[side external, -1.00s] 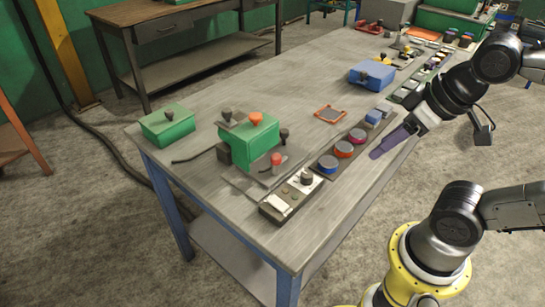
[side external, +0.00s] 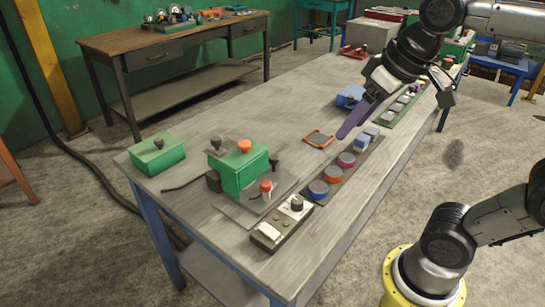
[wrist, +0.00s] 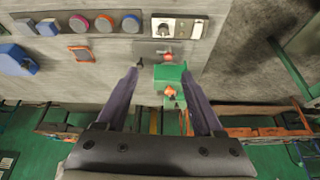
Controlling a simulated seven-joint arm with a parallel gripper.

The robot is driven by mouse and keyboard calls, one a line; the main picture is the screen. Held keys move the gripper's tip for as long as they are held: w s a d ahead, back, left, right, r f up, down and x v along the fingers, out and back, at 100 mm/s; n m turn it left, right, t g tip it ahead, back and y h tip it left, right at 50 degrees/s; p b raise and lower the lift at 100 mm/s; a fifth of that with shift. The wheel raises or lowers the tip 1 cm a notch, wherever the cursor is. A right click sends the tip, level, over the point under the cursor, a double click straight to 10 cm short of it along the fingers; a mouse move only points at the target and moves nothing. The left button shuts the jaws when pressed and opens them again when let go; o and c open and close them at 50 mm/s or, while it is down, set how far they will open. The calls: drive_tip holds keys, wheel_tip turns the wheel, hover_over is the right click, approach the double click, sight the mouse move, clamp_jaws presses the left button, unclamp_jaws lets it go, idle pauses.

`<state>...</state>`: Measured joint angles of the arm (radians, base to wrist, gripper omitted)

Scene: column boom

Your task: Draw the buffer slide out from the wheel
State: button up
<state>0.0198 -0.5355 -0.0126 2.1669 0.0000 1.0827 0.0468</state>
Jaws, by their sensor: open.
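The green machine (side external: 240,178) stands on a grey base plate (side external: 240,213) near the table's near end. It carries an orange knob (side external: 244,146), a red knob (side external: 266,187) and dark knobs (side external: 216,141). I cannot tell for certain which part is the buffer slide or the wheel. My gripper (side external: 345,132) is above the table, right of the machine and apart from it, its purple fingers pointing down-left. In the wrist view my gripper (wrist: 160,72) is open and empty; the green machine (wrist: 172,74) shows between the fingers, farther off.
A control box (side external: 282,228) with a dial sits at the table's front edge, beside a strip of coloured discs (side external: 333,174). An orange-rimmed tray (side external: 318,139), a blue box (side external: 349,97) and a green box (side external: 157,154) also stand on the table. The table's middle left is clear.

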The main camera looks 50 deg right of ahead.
drive_tip(key=w+d+r+g, duration=0.1)
drive_tip(key=w+d+r, duration=0.15)
drive_tip(key=w, duration=0.65)
drive_tip(key=m+g, duration=0.2)
drive_tip(key=g, duration=0.2)
hover_over(274, 157)
wheel_tip(274, 157, down, 12)
wheel_tip(274, 157, down, 14)
drive_tip(key=shift+w+r, duration=0.1)
clamp_jaws()
